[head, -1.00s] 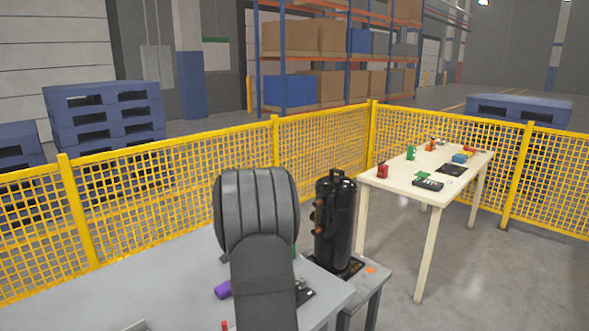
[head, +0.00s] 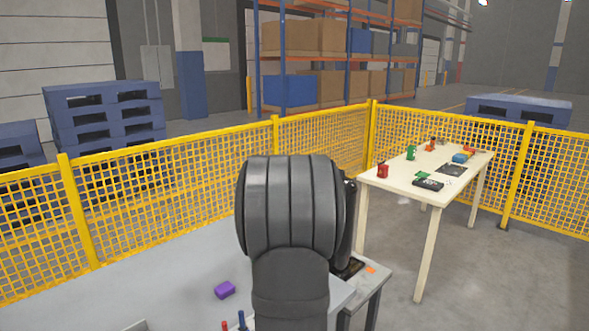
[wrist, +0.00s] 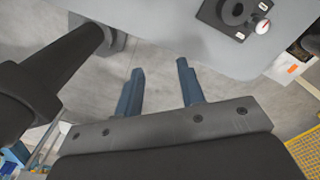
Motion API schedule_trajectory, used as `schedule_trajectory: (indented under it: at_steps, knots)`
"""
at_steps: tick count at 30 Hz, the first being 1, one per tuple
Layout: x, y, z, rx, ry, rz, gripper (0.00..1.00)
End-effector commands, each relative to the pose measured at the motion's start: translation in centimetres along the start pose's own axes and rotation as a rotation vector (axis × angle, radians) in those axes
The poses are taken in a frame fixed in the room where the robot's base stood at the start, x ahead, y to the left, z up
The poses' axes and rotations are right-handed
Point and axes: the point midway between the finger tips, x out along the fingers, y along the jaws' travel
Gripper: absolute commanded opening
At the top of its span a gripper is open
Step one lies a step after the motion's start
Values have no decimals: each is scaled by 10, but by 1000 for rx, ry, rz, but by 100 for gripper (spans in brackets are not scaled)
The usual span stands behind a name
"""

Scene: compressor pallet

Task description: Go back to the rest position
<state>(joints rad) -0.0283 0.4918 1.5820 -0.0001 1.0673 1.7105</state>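My gripper (wrist: 160,70) shows in the wrist view with its two blue fingers apart and nothing between them. It hangs over bare floor just off the edge of the grey worktable (wrist: 150,30). In the head view my arm blocks the middle of the picture and hides the gripper. The black compressor (head: 349,225) stands behind my arm at the table's right end, and only a strip of its right side shows.
A purple block (head: 225,290) and red and blue pegs (head: 241,320) are on the worktable. A black fixture with a knob (wrist: 232,14) is near its edge. A cream table (head: 400,178) with small parts stands right. Yellow mesh fencing (head: 180,205) runs behind.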

Motion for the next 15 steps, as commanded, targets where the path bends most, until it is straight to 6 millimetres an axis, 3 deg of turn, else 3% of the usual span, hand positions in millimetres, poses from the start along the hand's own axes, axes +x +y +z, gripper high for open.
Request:
schedule_trajectory:
  at_steps: [2,15]
  knots:
    - [-9,4,-14,4,0,-1,36]
    - [-8,-67,-68,8,0,0,36]
